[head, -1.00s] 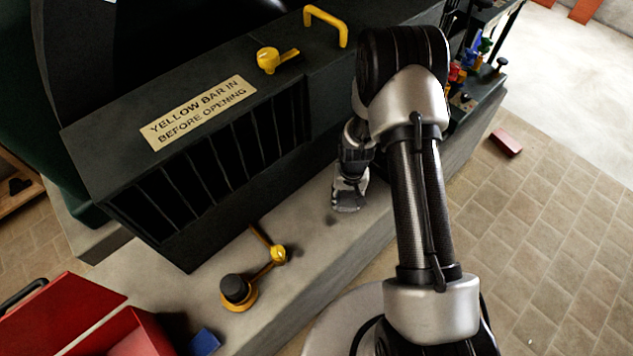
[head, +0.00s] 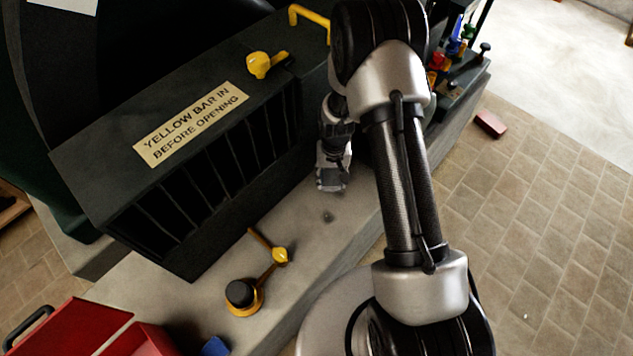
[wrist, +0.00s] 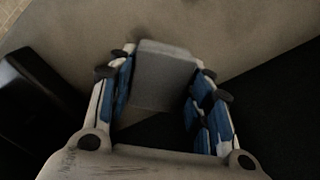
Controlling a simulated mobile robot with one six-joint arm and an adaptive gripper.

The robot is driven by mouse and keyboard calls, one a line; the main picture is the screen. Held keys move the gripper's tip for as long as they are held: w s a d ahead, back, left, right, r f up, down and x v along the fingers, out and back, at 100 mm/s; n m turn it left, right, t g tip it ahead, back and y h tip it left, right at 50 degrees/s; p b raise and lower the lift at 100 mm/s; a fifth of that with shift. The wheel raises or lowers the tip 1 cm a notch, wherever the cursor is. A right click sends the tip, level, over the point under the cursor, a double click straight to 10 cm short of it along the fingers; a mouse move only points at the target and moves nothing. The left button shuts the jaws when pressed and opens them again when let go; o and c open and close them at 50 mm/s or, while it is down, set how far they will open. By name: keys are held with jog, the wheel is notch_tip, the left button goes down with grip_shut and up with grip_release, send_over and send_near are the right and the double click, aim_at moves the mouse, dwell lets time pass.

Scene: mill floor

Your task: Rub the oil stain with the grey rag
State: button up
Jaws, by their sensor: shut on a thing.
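My gripper (head: 331,182) is shut on the grey rag (wrist: 163,77), which shows in the wrist view as a folded grey pad between the blue-lined fingers. In the head view the gripper hangs over the concrete ledge beside the black slatted housing. A small dark spot that looks like the oil stain (head: 327,216) lies on the ledge, just below the gripper in the picture and uncovered. I cannot tell whether the rag touches the ledge. The stain is not clear in the wrist view.
The black housing (head: 205,150) with a yellow label stands close left of my gripper. A yellow lever (head: 279,256) with a black-topped base stands on the ledge (head: 300,225) nearer me. A red toolbox (head: 70,325) is at lower left. The ledge around the stain is clear.

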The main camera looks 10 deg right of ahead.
jog(key=shift+r+p, duration=0.9)
jog(key=shift+r, duration=1)
jog(key=shift+a, duration=0.1)
